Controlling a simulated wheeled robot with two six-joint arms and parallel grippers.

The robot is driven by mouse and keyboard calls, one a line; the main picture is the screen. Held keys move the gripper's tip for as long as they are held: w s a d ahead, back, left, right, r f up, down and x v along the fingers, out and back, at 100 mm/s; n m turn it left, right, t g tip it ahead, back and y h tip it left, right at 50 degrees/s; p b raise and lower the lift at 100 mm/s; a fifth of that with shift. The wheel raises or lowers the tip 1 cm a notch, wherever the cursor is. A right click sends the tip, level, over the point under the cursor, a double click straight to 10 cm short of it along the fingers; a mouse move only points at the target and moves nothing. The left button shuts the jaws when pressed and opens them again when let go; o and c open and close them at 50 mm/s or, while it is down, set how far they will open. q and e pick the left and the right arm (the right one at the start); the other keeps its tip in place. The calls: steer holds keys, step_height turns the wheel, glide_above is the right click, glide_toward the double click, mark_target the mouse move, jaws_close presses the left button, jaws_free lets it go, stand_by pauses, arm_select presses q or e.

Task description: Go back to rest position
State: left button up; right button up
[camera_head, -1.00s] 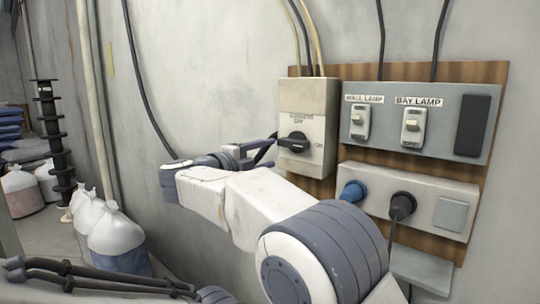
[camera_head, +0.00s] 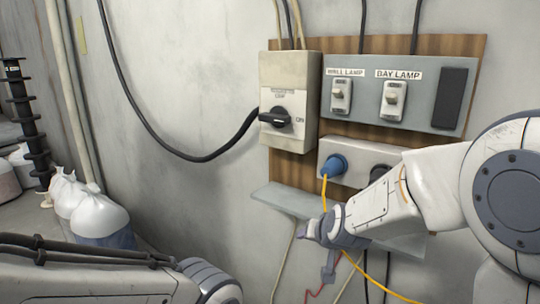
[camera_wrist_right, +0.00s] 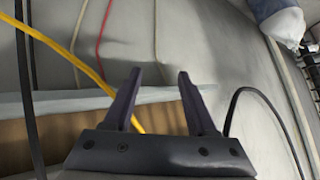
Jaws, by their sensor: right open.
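My right gripper (camera_head: 318,246) is open and empty in the head view, in front of the wall below the small grey shelf. In the right wrist view the fingers of my right gripper (camera_wrist_right: 159,76) stand apart with nothing between them. A yellow cable (camera_wrist_right: 75,62) passes to the left of the fingers there. My right arm comes in from the right and hides part of the socket box (camera_head: 345,183). My left arm shows at the lower left of the head view; its gripper is out of view.
A switch box with a black rotary knob (camera_head: 275,117) and a lamp switch panel (camera_head: 424,107) hang on a wooden board. A blue plug (camera_head: 333,166) sits in the socket box. The grey shelf (camera_head: 283,200) juts out below. White bags (camera_head: 97,220) stand at left.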

steer(key=s+d+f+n+g+h, duration=0.1)
steer(key=s+d+f+g, duration=0.3)
steer(key=s, duration=0.5)
steer(key=s+d+f+n+g, duration=0.15)
steer(key=s+d+f, duration=0.3)
steer(key=s, duration=0.45)
steer(key=s+a+r+n+g+p, duration=0.3)
steer(key=s+a+r+n+p, duration=0.3)
steer(key=s+a+r, duration=0.5)
steer(key=s+a+n, duration=0.1)
steer(key=s+a, duration=0.2)
steer(key=shift+s+a+r+y, duration=0.15)
steer(key=shift+s+r+y, duration=0.05)
steer(key=shift+s+y, duration=0.1)
